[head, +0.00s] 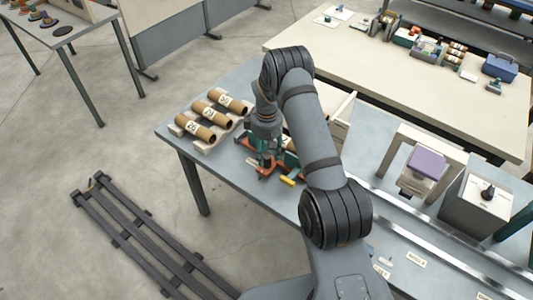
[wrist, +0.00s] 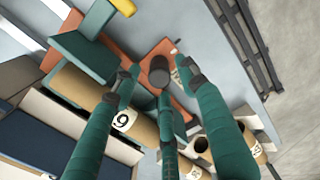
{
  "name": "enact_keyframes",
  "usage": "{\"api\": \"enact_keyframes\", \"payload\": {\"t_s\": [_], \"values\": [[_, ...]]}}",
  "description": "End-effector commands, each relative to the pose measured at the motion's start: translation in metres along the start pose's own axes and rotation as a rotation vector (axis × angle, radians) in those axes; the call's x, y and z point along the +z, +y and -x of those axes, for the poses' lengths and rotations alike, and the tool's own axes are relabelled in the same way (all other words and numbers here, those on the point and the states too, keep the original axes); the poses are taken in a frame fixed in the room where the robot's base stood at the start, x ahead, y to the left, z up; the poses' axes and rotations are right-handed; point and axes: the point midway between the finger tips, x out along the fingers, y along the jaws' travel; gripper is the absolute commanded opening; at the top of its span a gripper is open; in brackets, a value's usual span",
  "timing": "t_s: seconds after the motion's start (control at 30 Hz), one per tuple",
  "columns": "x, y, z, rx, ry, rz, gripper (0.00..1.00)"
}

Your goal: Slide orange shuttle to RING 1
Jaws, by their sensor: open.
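The orange shuttle (wrist: 150,56) is a flat orange piece on the grey table in the wrist view, with a dark round knob (wrist: 159,70) standing up from it. In the head view its orange (head: 266,171) shows only in part, below my gripper (head: 264,160). My gripper (wrist: 163,82) has three green fingers, spread open around the knob's near side; I cannot tell whether they touch it. A green block (wrist: 84,55) stands at the shuttle's left in the wrist view. A RING 1 label is not readable.
A brown tube marked 9 (wrist: 93,98) lies close to the fingers. Several numbered tubes (head: 208,114) rest on a rack at left. A yellow handle (head: 288,180) sticks out near my gripper. Rails (head: 430,227) and a purple-topped stand (head: 427,163) are at right.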

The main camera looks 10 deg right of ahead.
Motion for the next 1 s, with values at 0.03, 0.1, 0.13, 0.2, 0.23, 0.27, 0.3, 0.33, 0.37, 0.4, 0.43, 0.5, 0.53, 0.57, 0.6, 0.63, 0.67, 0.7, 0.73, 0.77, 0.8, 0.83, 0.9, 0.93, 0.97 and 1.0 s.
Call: {"api": "enact_keyframes", "payload": {"t_s": [0.03,0.1,0.13,0.2,0.23,0.27,0.3,0.33,0.37,0.4,0.43,0.5,0.53,0.57,0.6,0.63,0.67,0.7,0.73,0.77,0.8,0.83,0.9,0.93,0.97,1.0], "values": [[0.0,0.001,-0.004,0.0,0.0,-0.001,0.42],[0.0,0.001,-0.01,0.0,0.0,-0.002,0.42],[0.0,0.001,-0.012,0.0,0.0,-0.002,0.42],[0.0,0.001,-0.015,0.001,0.002,-0.001,0.42],[0.0,0.001,-0.016,0.002,0.002,-0.001,0.42],[0.0,0.001,-0.017,0.002,0.002,-0.001,0.42],[0.0,0.001,-0.017,0.002,0.002,0.0,0.42],[0.0,0.001,-0.018,0.002,0.002,0.0,0.42],[0.0,0.001,-0.018,0.002,0.002,0.0,0.42],[0.0,0.001,-0.018,0.002,0.002,0.0,0.42],[0.0,0.001,-0.017,0.002,0.002,0.0,0.42],[0.0,0.001,-0.017,0.002,0.002,0.0,0.41],[0.0,0.001,-0.017,0.002,0.002,0.0,0.4],[0.0,0.001,-0.017,0.002,0.002,0.0,0.38],[0.0,0.001,-0.017,0.002,0.002,0.0,0.35],[0.0,0.001,-0.017,0.002,0.002,0.0,0.34],[0.0,0.001,-0.017,0.002,0.002,0.0,0.32],[0.0,0.001,-0.017,0.002,0.002,0.0,0.3],[0.0,0.001,-0.017,0.002,0.002,0.0,0.28],[0.0,0.001,-0.017,0.002,0.002,0.0,0.26],[0.0,0.001,-0.017,0.002,0.002,0.0,0.24],[0.0,0.001,-0.017,0.002,0.002,0.0,0.22],[0.0,0.001,-0.017,0.002,0.002,0.0,0.18],[0.0,0.001,-0.017,0.002,0.002,0.0,0.16],[0.0,0.001,-0.017,0.002,0.002,0.0,0.14],[0.0,0.001,-0.017,0.002,0.002,0.0,0.12]]}}
